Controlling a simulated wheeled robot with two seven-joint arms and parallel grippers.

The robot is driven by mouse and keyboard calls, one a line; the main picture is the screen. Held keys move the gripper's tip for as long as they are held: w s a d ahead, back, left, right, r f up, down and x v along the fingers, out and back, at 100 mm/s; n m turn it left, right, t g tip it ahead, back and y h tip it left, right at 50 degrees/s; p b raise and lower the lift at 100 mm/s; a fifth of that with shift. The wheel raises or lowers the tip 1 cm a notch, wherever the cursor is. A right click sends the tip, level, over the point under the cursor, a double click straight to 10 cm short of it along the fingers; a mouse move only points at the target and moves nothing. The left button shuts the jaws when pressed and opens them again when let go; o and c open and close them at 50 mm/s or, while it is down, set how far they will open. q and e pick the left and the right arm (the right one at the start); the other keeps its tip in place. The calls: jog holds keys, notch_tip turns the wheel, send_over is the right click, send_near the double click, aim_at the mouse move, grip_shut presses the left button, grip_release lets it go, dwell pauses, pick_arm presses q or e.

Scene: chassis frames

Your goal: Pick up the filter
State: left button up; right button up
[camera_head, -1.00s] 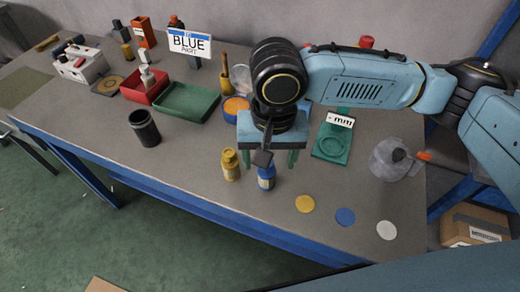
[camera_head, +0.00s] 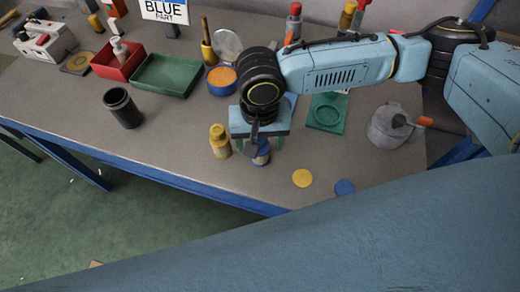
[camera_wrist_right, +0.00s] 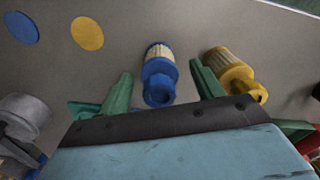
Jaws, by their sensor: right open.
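A blue filter (camera_head: 262,158) with a pale pleated band stands on the workbench near its front edge. In the right wrist view the blue filter (camera_wrist_right: 158,78) shows between the two green fingers of my right gripper (camera_wrist_right: 160,72). The fingers are open, with a gap on each side of it. In the head view my right gripper (camera_head: 262,143) is low over the blue filter and hides its upper part. A yellow filter (camera_head: 219,140) stands just left of it; it also shows outside the fingers in the right wrist view (camera_wrist_right: 232,72). My left gripper is not seen.
A sign (camera_head: 164,10) reads "BLUE PART". Yellow (camera_head: 303,178) and blue (camera_head: 344,187) discs lie to the right.

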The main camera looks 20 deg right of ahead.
notch_tip(320, 180, down, 2)
jog(key=shift+f, duration=0.35)
jog(key=c, duration=1.1)
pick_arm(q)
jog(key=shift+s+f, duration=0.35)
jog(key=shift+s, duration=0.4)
